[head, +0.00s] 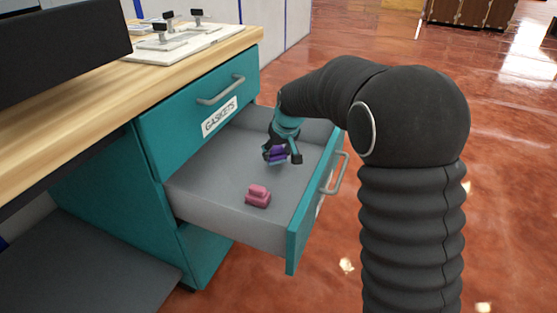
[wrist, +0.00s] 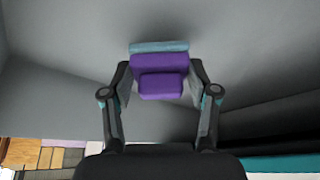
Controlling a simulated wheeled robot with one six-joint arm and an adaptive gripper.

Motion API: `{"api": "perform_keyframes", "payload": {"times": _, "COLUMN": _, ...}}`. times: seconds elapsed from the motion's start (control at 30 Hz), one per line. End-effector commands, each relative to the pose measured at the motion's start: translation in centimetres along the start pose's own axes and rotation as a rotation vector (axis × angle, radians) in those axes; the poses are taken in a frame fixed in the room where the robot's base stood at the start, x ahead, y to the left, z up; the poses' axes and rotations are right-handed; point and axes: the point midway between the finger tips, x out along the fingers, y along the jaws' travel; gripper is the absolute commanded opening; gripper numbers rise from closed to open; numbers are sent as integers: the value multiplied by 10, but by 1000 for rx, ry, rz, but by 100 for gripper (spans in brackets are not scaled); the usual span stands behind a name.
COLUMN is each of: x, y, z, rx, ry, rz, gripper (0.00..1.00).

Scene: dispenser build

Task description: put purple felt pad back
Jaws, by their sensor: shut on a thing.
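The purple felt pad (head: 277,153) is between the fingers of my gripper (head: 282,156), inside the open lower drawer (head: 215,184). In the wrist view, the purple pad (wrist: 161,77) has a stepped shape, and my gripper (wrist: 160,80) is shut on it from both sides. A pale teal strip (wrist: 159,47) shows along the pad's far edge; I cannot tell whether it is part of the pad or a separate piece. I cannot tell whether the pad touches the drawer floor. A pink stepped pad (head: 258,196) lies on the drawer floor, nearer the camera.
The drawer above, labelled GASKETS (head: 219,117), is shut. The open drawer's teal front (head: 304,212) and grey walls surround my gripper. A wooden worktop (head: 90,100) with a white fixture plate (head: 185,43) is above left. Much of the drawer floor is bare.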

Motion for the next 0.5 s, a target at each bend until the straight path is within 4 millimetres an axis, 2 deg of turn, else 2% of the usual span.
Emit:
{"api": "perform_keyframes", "payload": {"times": 0.03, "x": 10, "y": 1, "z": 5, "rx": 1, "ry": -4, "rz": 0, "gripper": 28}}
{"api": "perform_keyframes", "payload": {"times": 0.13, "x": 22, "y": 2, "z": 10, "rx": 2, "ry": -2, "rz": 0, "gripper": 28}}
{"api": "perform_keyframes", "payload": {"times": 0.37, "x": 24, "y": 2, "z": 11, "rx": 3, "ry": -1, "rz": 1, "gripper": 28}}
{"api": "perform_keyframes", "payload": {"times": 0.4, "x": 24, "y": 2, "z": 11, "rx": 3, "ry": -1, "rz": 1, "gripper": 64}}
{"api": "perform_keyframes", "payload": {"times": 0.5, "x": 24, "y": 2, "z": 11, "rx": 3, "ry": -1, "rz": 1, "gripper": 85}}
